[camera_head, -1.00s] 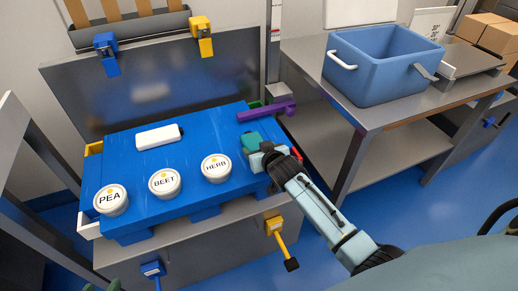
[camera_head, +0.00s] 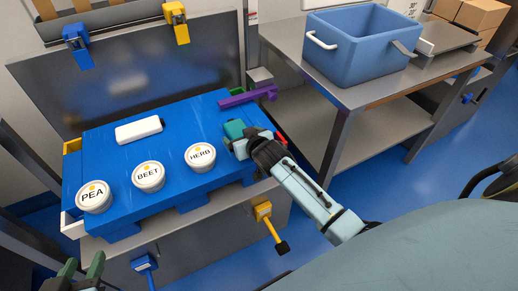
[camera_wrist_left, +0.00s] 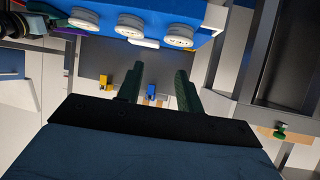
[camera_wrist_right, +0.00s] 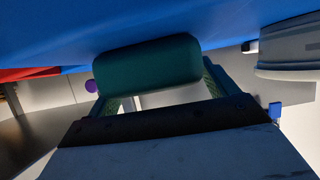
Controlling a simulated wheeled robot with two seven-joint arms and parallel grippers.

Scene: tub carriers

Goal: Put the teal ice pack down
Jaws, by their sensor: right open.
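The teal ice pack (camera_head: 235,130) is at the right end of the blue slab-like top, beside the HERB tub (camera_head: 200,157). It appears to rest against the blue surface. My right gripper (camera_head: 243,146) is at the pack. In the right wrist view the teal pack (camera_wrist_right: 150,62) lies across the fingers (camera_wrist_right: 160,90), which stand apart at its two ends; the gripper is open. My left gripper (camera_head: 82,272) is low at the left edge, away from the pack. The left wrist view shows its fingers (camera_wrist_left: 160,85) apart with nothing between them.
The BEET tub (camera_head: 148,176), PEA tub (camera_head: 93,196) and a white block (camera_head: 139,130) share the blue top. A purple bar (camera_head: 248,96) lies behind the pack. A blue bin (camera_head: 360,48) stands on the metal table (camera_head: 300,62) at right.

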